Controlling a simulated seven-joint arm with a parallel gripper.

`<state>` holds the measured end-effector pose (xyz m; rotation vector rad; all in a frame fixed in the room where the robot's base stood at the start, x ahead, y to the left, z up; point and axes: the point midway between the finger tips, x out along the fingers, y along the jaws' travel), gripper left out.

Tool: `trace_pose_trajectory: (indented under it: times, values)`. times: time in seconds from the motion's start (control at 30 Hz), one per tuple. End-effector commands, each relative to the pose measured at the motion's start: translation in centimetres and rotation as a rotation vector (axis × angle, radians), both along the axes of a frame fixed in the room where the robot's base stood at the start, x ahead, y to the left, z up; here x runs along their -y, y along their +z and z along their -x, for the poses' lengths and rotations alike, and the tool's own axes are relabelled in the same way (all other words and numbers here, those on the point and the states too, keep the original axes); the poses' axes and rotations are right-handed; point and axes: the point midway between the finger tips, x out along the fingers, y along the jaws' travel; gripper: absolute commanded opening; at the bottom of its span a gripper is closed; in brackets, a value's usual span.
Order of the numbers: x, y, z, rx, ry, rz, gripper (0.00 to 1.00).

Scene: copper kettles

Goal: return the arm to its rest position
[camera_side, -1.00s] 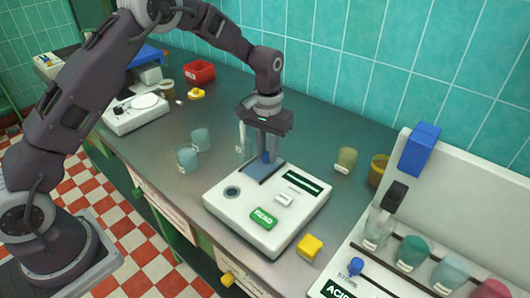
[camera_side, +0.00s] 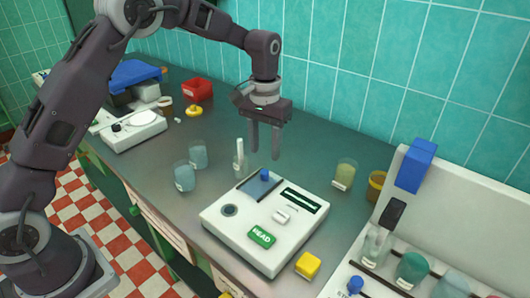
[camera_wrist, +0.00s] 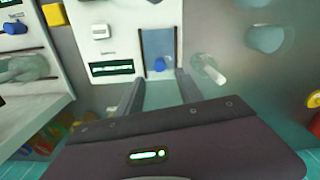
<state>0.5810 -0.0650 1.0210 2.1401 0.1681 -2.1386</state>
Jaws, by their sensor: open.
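My gripper (camera_side: 264,154) is open and empty, pointing down above the back of the white reader box in the side view. The white reader box (camera_side: 240,218) stands on the counter with a green button marked READ and a dark display. A blue knob (camera_side: 265,174) sits on the box's grey-blue panel, below the fingers and apart from them. In the wrist view the two fingers (camera_wrist: 158,88) stand apart, with the blue knob (camera_wrist: 160,64) showing beyond and between them.
A yellow cube (camera_side: 308,265) lies by the box's front. A rack of jars (camera_side: 412,268) stands at right.

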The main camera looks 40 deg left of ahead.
Motion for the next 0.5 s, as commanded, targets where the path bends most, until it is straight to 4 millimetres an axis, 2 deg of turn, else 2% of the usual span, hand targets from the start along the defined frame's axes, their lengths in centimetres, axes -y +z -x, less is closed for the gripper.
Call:
trace_pose_trajectory:
  times: [0.17,0.27,0.37,0.4,0.47,0.5]
  values:
    - [0.0,0.6,0.3,0.007,-0.001,0.001,0.43]
    - [-0.3,4.4,2.2,0.052,-0.009,0.008,0.43]
    - [-0.7,10.0,6.8,0.133,-0.03,0.016,0.43]
    - [-0.9,12.0,9.2,0.167,-0.04,0.018,0.43]
    - [-1.1,14.3,13.0,0.221,-0.058,0.017,0.43]
    - [-1.2,15.5,15.7,0.258,-0.07,0.016,0.43]
